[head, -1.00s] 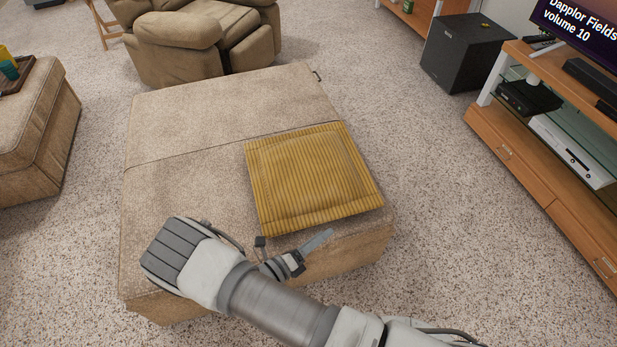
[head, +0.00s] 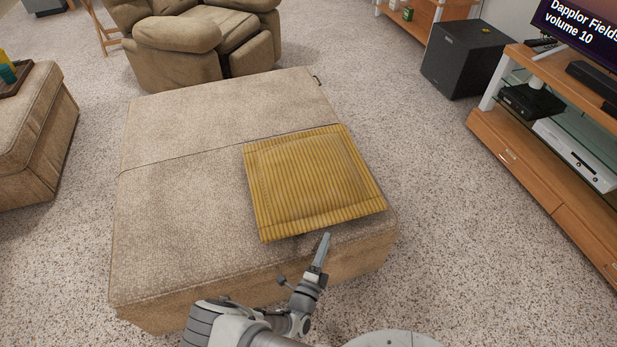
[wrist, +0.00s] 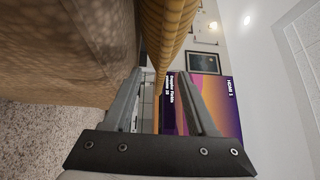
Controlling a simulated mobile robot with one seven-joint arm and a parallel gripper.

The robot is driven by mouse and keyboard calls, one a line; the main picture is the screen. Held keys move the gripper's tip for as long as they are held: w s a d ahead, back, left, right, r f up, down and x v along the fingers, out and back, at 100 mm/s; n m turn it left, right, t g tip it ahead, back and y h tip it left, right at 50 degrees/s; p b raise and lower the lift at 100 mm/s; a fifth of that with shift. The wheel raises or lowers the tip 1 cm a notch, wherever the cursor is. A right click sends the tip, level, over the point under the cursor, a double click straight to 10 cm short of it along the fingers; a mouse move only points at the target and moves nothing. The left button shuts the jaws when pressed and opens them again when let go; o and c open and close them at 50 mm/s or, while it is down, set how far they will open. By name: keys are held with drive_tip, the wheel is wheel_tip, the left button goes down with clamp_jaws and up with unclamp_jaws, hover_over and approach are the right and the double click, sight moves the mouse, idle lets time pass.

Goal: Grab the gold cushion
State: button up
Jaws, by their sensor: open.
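The gold ribbed cushion (head: 315,180) lies flat on the beige ottoman (head: 190,220), toward its near right side. My gripper (head: 322,254) is at the ottoman's near edge, just in front of the cushion's near edge, with its fingers pointing at it. In the wrist view my gripper (wrist: 157,75) is open, its two fingers apart and nothing held. The cushion (wrist: 163,30) shows there edge-on, ahead of the gap between the fingers, with the ottoman (wrist: 70,45) to the left. I cannot tell whether a finger touches the cushion.
A brown recliner (head: 200,45) stands behind the ottoman and another upholstered piece (head: 35,140) at the left. A black speaker box (head: 467,58) and a wooden TV stand (head: 540,190) are at the right. Carpet is clear between ottoman and stand.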

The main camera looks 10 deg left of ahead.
sight(334, 224)
drive_tip(key=w, duration=0.3)
drive_tip(key=shift+w+d, duration=0.1)
drive_tip(key=shift+d, duration=0.05)
drive_tip(key=shift+w+d+r+b, duration=0.2)
drive_tip(key=shift+w+b, duration=0.15)
drive_tip(key=shift+w, duration=0.55)
drive_tip(key=shift+w+d+r+b, duration=0.2)
drive_tip(key=shift+w+b, duration=0.1)
drive_tip(key=shift+w, duration=0.55)
drive_tip(key=shift+w+d+r+b, duration=0.2)
drive_tip(key=shift+w+b, duration=0.15)
drive_tip(key=shift+w, duration=0.55)
clamp_jaws()
